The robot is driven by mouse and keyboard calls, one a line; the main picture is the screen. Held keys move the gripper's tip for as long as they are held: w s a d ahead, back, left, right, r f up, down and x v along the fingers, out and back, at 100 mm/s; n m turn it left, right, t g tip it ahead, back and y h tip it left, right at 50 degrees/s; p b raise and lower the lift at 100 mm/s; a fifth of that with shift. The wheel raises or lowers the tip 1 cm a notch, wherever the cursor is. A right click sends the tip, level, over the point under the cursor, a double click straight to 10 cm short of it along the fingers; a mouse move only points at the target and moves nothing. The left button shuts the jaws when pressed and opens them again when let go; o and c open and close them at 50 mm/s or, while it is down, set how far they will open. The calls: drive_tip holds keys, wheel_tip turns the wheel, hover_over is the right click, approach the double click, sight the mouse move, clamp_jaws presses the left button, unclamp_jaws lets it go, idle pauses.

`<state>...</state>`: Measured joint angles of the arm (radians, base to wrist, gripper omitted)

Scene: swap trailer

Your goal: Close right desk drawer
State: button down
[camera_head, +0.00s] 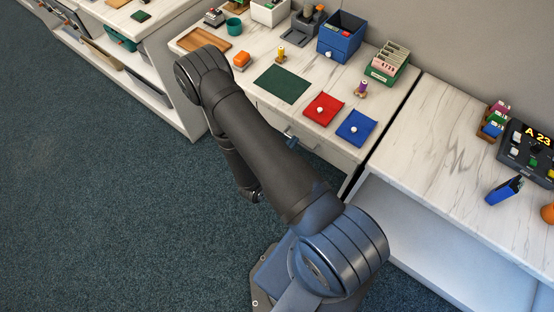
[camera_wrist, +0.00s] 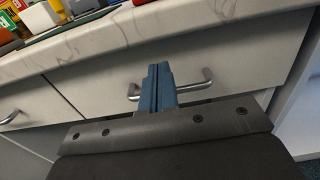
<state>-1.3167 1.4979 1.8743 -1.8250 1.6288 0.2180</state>
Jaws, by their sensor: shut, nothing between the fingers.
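The white right desk drawer (camera_wrist: 235,60) shows its front in the wrist view, just under the marble desktop. Its metal bar handle (camera_wrist: 198,86) runs across behind my fingers. In the head view the drawer front (camera_head: 330,151) is partly hidden by my arm. My gripper (camera_wrist: 158,72) is shut and empty, its blue fingers pointing at the drawer front at the middle of the handle. It also shows in the head view (camera_head: 292,142), beside the handle. I cannot tell whether the fingers touch the handle or the front. No wide gap shows between the drawer front and the desktop edge.
The left drawer (camera_wrist: 35,105) has its own handle (camera_wrist: 10,117). On the desktop lie a green mat (camera_head: 281,84), a red pouch (camera_head: 323,108) and a blue pouch (camera_head: 356,127). A second white unit (camera_head: 440,140) stands to the right. The carpet (camera_head: 110,220) at left is clear.

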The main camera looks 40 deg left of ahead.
drive_tip(key=s, duration=0.8)
drive_tip(key=shift+s, duration=0.4)
drive_tip(key=shift+w, duration=0.1)
drive_tip(key=shift+w, duration=6.95)
